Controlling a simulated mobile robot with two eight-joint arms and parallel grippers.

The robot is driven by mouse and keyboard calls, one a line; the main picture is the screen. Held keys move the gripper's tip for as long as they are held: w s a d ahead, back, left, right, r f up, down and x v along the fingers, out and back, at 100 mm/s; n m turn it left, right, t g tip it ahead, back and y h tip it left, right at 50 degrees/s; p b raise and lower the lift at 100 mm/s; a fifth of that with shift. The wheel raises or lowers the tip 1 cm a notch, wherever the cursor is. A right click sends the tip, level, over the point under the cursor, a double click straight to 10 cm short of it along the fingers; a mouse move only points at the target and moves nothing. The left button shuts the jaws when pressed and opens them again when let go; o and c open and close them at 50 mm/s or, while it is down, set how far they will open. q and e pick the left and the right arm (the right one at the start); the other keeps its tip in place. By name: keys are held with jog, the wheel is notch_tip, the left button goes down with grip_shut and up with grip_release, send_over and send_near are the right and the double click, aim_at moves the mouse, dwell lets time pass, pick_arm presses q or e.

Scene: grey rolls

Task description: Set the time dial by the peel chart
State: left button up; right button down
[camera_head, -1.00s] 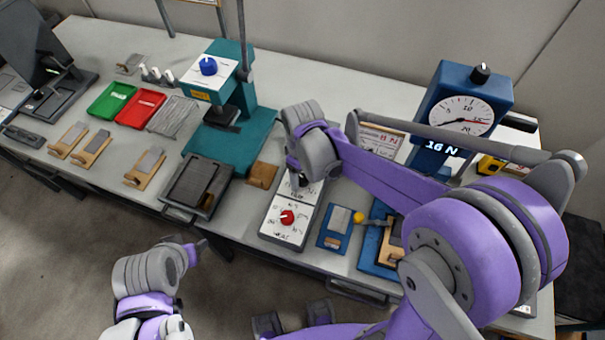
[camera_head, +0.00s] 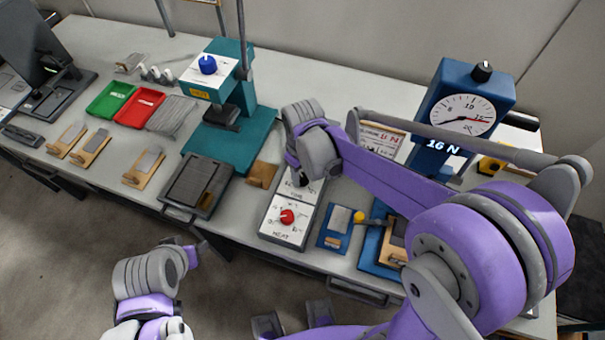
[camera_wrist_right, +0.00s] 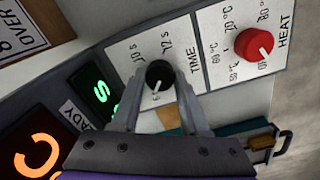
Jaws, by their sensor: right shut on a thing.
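The control box (camera_head: 268,229) stands at the table's front edge with a red HEAT knob (camera_head: 287,216) and a TIME label. In the right wrist view the black TIME dial (camera_wrist_right: 159,75) sits between the two fingers of my right gripper (camera_wrist_right: 160,108), which is shut on it. In the head view my right gripper (camera_head: 299,180) points down over the box's far end and hides the dial. A force gauge (camera_head: 462,113) reads 16 N. A sign card (camera_head: 382,140) stands partly behind my right arm. My left gripper (camera_head: 200,249) hangs in front of the table; its jaws are unclear.
A teal press (camera_head: 235,140) with a blue knob stands left of the box. A dark tray (camera_head: 197,187) lies nearer. Green (camera_head: 111,100) and red (camera_head: 140,106) trays and several wooden pieces lie further left. A blue fixture (camera_head: 372,250) is close right of the box.

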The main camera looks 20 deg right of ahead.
aim_at(303, 177)
jog(key=m+b, duration=0.1)
jog(key=m, duration=0.3)
jog(key=shift+m+b, duration=0.35)
jog(key=shift+m, duration=2.45)
jog(key=shift+c, duration=2)
grip_release()
notch_tip(303, 177, up, 11)
jog(key=shift+p, duration=0.45)
jog(key=shift+f, duration=0.1)
